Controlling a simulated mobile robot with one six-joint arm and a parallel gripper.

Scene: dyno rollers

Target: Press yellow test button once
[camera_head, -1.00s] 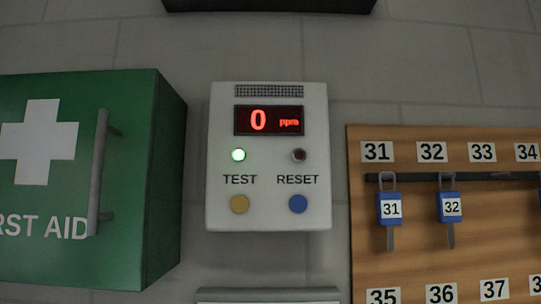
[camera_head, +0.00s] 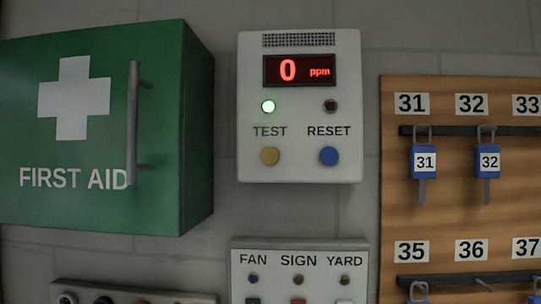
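The yellow test button (camera_head: 270,156) is on the lower left of a white wall-mounted gas detector box (camera_head: 300,172), under the label TEST. A blue button (camera_head: 328,156) sits to its right under the label RESET. The red display (camera_head: 299,70) reads 0 ppm. A green light (camera_head: 268,106) glows above TEST, and the light above RESET (camera_head: 330,106) is dark. My gripper is not in view.
A green first aid cabinet (camera_head: 190,130) with a protruding handle (camera_head: 132,125) stands out to the left. A wooden key board (camera_head: 395,215) with blue-tagged keys is to the right. A switch panel (camera_head: 240,275) labelled FAN, SIGN, YARD is below.

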